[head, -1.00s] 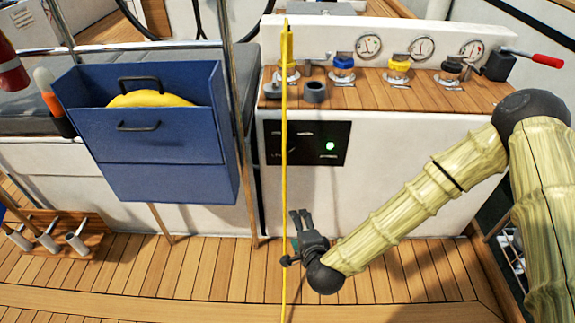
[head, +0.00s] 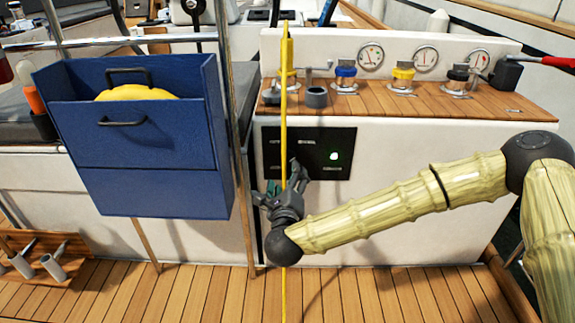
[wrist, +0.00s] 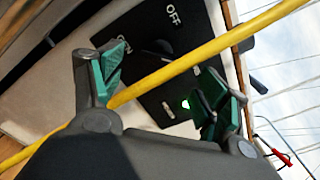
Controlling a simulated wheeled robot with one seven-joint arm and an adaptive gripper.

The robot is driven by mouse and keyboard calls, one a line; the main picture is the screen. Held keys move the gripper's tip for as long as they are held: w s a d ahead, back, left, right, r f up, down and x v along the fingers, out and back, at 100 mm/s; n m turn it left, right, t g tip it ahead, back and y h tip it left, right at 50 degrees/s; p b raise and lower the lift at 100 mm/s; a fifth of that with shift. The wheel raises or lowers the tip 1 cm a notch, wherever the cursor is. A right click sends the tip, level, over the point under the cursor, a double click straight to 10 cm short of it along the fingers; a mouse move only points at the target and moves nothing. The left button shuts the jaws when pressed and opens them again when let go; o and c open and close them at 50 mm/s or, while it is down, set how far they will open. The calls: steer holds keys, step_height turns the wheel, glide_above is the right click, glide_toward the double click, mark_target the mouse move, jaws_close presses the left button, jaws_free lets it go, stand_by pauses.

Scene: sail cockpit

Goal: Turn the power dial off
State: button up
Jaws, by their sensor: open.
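A thin yellow pole (head: 284,110) stands upright before the panel and crosses between my fingers in the wrist view. A blue box (head: 150,180) with a yellow item stands left. Several capped fittings and gauges line the wooden console top (head: 435,102).

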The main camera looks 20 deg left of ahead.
mark_target(287, 162)
steer(key=b+x, duration=0.2)
steer(key=x, duration=0.7)
steer(key=shift+w+f, duration=0.1)
steer(key=c, duration=1)
